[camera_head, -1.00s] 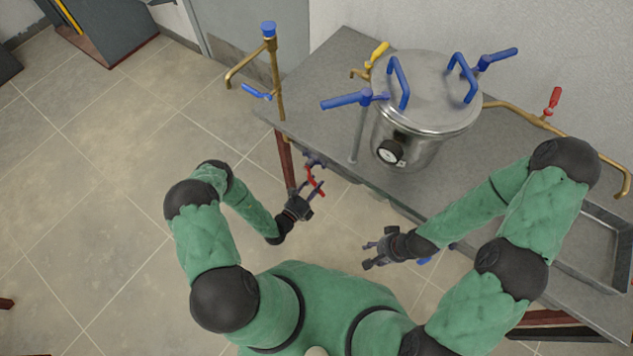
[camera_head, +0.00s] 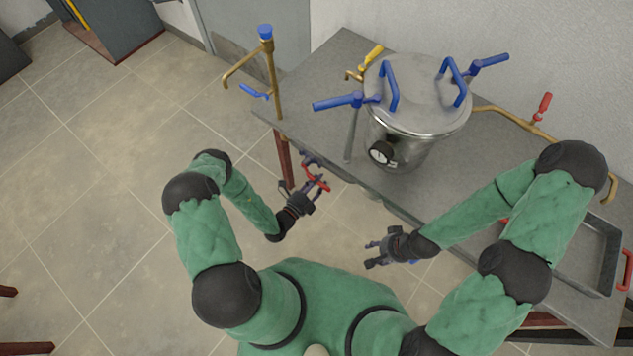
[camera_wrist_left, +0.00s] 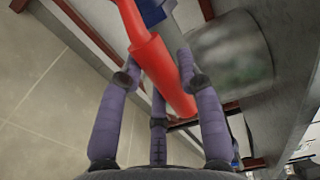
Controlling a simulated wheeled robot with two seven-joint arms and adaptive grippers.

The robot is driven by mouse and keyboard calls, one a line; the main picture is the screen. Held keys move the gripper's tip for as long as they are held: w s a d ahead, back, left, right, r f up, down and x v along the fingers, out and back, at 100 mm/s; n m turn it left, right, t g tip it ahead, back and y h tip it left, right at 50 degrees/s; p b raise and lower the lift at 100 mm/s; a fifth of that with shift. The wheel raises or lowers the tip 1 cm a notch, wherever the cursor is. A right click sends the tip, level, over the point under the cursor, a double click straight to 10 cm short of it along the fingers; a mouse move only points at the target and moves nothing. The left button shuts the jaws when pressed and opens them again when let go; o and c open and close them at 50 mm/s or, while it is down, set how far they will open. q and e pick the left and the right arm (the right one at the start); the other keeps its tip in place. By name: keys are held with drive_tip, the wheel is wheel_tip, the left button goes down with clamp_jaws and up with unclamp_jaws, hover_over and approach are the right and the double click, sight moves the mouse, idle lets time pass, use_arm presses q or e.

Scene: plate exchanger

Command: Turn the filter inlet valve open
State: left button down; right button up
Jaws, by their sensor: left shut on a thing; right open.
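A red valve handle (camera_head: 316,184) sits just below the near edge of the table, left of the steel vessel. My left gripper (camera_head: 311,188) is closed around it. In the left wrist view the red handle (camera_wrist_left: 157,70) runs slantwise between the gripper's purple-grey fingers (camera_wrist_left: 160,105), and a blue part (camera_wrist_left: 150,12) shows behind it. The pipe it sits on is mostly hidden. No label shows which valve is the filter inlet. My right gripper (camera_head: 374,253) is open and empty in front of the table.
The lidded steel vessel (camera_head: 411,120) with blue handles stands on the grey table (camera_head: 335,75). A brass tap (camera_head: 273,75) with a blue lever rises at the table's left corner. A yellow lever (camera_head: 372,55) and another red lever (camera_head: 543,105) stand behind. Open floor lies to the left.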

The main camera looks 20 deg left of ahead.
use_arm(q)
drive_tip(key=shift+r+n, duration=0.35)
drive_tip(key=shift+n, duration=0.05)
drive_tip(key=c, duration=0.8)
unclamp_jaws()
drive_tip(key=shift+f, duration=0.1)
drive_tip(key=v, duration=1.2)
